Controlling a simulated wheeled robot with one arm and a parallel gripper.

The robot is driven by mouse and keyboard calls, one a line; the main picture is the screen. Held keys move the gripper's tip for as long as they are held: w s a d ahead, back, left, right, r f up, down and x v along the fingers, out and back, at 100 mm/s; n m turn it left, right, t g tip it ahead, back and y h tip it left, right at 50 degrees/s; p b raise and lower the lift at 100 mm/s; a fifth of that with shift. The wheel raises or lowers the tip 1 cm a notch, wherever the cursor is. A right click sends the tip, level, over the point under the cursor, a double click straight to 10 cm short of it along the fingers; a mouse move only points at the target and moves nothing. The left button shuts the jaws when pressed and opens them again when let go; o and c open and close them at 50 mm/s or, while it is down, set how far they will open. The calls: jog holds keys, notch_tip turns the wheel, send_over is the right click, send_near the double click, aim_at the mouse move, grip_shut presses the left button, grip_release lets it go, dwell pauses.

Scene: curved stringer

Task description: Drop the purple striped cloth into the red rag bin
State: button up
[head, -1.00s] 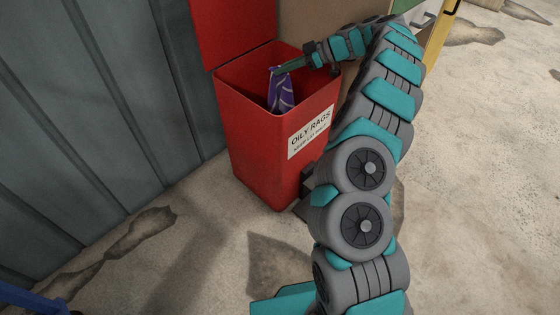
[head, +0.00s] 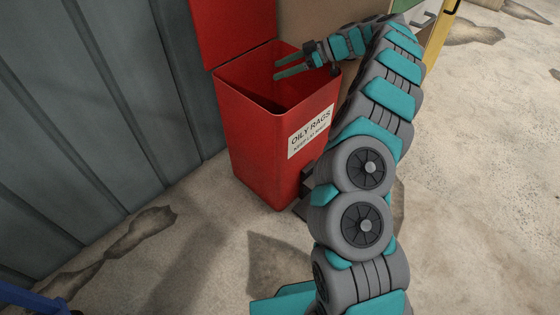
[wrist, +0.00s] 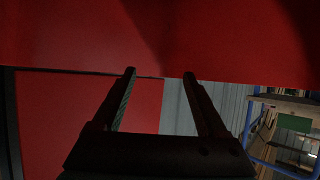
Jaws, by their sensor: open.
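The red rag bin (head: 255,140) stands against the grey wall with its lid up and a label reading "OILY RAGS". My gripper (head: 276,70) is over the bin's opening, inside the rim line, with its two fingers apart and nothing between them. In the wrist view my gripper (wrist: 160,75) also shows spread, empty fingers against the red bin (wrist: 90,35). The purple striped cloth is not visible in either current view; the bin's dark floor is hidden by its front wall.
A grey corrugated wall (head: 90,110) runs along the left of the bin. A brown panel (head: 315,25) stands behind it. The concrete floor (head: 190,240) in front is stained and clear. A blue-framed shelf (wrist: 270,125) shows in the wrist view.

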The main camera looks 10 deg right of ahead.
jog(key=o, duration=0.4)
jog(key=shift+s+d+r+g+h, duration=0.15)
jog(key=shift+d+r+h, duration=0.35)
jog(key=shift+r+h, duration=0.3)
jog(key=shift+s+d+r+g+h, duration=0.1)
jog(key=shift+d+r+g+h, duration=0.1)
jog(key=shift+d+r+h, duration=0.45)
jog(key=shift+s+d+r+g+h, duration=0.15)
jog(key=shift+d+r+h, duration=0.2)
jog(key=shift+r+h, duration=0.5)
jog(key=shift+r, duration=0.1)
jog(key=shift+s+a+r+b, duration=0.2)
jog(key=shift+s+r, duration=0.6)
jog(key=shift+s, duration=1.85)
jog(key=shift+s+r+b, duration=0.3)
jog(key=shift+s+r, duration=0.55)
jog(key=shift+s, duration=1.8)
jog(key=shift+s+a+r+b, duration=0.2)
jog(key=shift+s+r, duration=0.6)
jog(key=shift+s, duration=1.85)
